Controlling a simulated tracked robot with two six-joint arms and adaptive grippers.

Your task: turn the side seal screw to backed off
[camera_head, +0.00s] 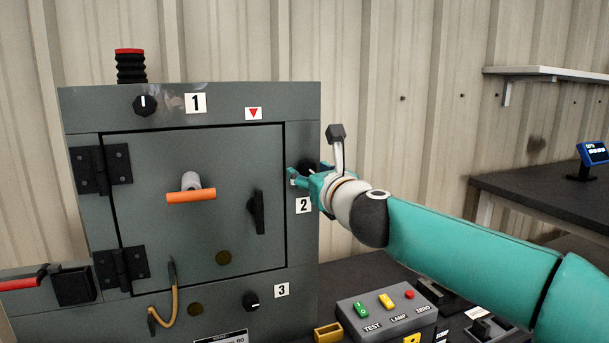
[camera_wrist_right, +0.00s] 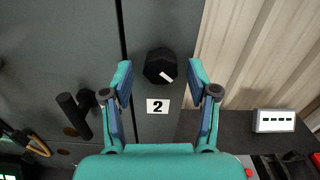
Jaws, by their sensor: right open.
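The side seal screw is a black knob (camera_wrist_right: 160,66) with a white mark, above the "2" label (camera_wrist_right: 158,106) on the enclosure's right side. In the right wrist view its mark points down and to the right. My right gripper (camera_wrist_right: 160,75) is open, with one finger on either side of the knob; I cannot tell whether they touch it. In the head view the right gripper (camera_head: 297,175) is at the enclosure's right edge and partly hides the knob (camera_head: 309,167). My left gripper is not in view.
The grey enclosure (camera_head: 150,240) has a closed door with an orange-ended handle (camera_head: 191,195) and a black latch (camera_head: 257,212). Knobs stand by labels 1 (camera_head: 146,105) and 3 (camera_head: 251,301). A button box (camera_head: 387,318) sits below my right arm. A shelf (camera_head: 545,73) is at right.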

